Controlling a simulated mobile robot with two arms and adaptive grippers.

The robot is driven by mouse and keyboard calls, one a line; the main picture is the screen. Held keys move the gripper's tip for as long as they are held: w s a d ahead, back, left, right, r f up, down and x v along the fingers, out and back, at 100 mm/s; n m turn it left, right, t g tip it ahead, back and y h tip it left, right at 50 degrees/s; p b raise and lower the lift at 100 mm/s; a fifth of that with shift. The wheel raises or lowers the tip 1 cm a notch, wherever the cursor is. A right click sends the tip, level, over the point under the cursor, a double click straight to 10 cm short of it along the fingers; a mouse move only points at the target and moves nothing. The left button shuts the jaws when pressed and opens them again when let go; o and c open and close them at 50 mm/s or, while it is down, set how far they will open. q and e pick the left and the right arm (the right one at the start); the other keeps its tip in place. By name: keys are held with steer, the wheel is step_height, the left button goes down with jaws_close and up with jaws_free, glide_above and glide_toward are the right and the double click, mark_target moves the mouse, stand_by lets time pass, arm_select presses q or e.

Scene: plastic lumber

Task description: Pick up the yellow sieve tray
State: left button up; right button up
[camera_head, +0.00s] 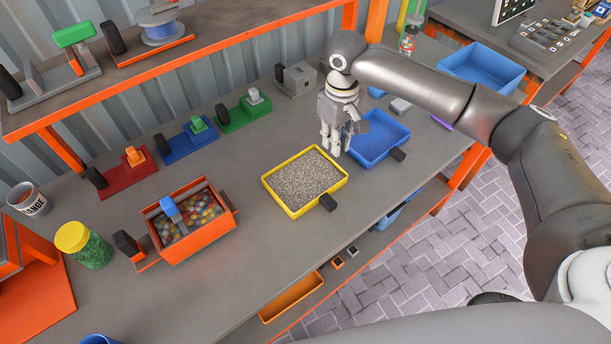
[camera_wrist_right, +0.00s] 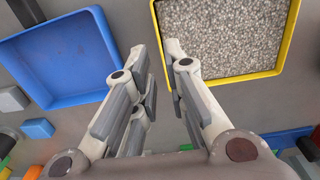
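The yellow sieve tray (camera_head: 308,208) lies on the grey table, filled with grey granules, with a dark handle (camera_head: 328,202) on its front side. Its yellow rim also shows at the upper right of the right wrist view (camera_wrist_right: 240,76). My right gripper (camera_head: 330,151) points down just beyond the tray's far right corner, between it and the blue tray. The sieve tray's handle is not seen in the wrist view. My left gripper is not in view.
A blue tray (camera_head: 376,157) with a dark handle stands close right of the yellow one. An orange box (camera_head: 205,237) of coloured pieces stands left. Red, blue and green fixtures line the back under an upper shelf (camera_head: 235,38). The table in front of the yellow tray is clear.

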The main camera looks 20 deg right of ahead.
mark_target(334, 162)
steer(key=shift+s+f, duration=0.2)
steer(key=shift+f, duration=0.45)
steer(key=shift+s+f, duration=0.15)
steer(key=shift+f, duration=0.45)
steer(key=f+p, duration=0.1)
steer(key=f, duration=0.3)
steer(key=shift+w+f, duration=0.2)
steer(key=shift+f+p, duration=0.3)
steer(key=shift+f, duration=0.2)
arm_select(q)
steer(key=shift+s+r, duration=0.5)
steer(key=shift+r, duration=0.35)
arm_select(e)
steer(key=shift+c, duration=1.3)
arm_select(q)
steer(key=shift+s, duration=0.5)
arm_select(e)
jaws_close()
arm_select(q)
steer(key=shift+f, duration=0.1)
arm_select(e)
steer(key=shift+r, duration=0.1)
